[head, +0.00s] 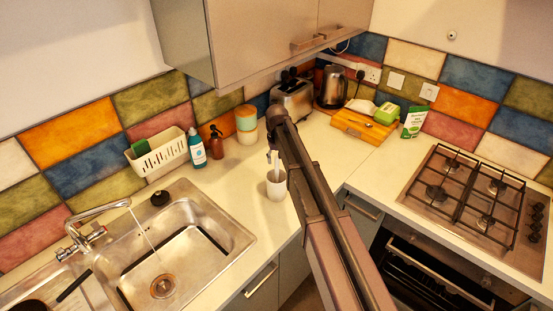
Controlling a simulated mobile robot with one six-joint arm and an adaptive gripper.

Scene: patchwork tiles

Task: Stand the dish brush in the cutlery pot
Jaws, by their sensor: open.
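A white pot (276,189), which looks like the cutlery pot, stands upright on the counter right of the sink. My gripper (272,158) is just above and behind its mouth, pointing down, partly hidden by my own arm. The gripper is open. A thin upright piece (276,173) shows at the pot's mouth; it is too small to tell whether it is the dish brush or part of my gripper. I cannot make out the dish brush clearly anywhere else.
The sink (174,262) with its running tap (92,232) lies left. A white caddy (158,158), teal bottle (197,149) and brown bottle (216,145) line the wall. A toaster (292,98), kettle (333,87) and wooden board (362,125) stand behind my arm; the hob (476,205) is right.

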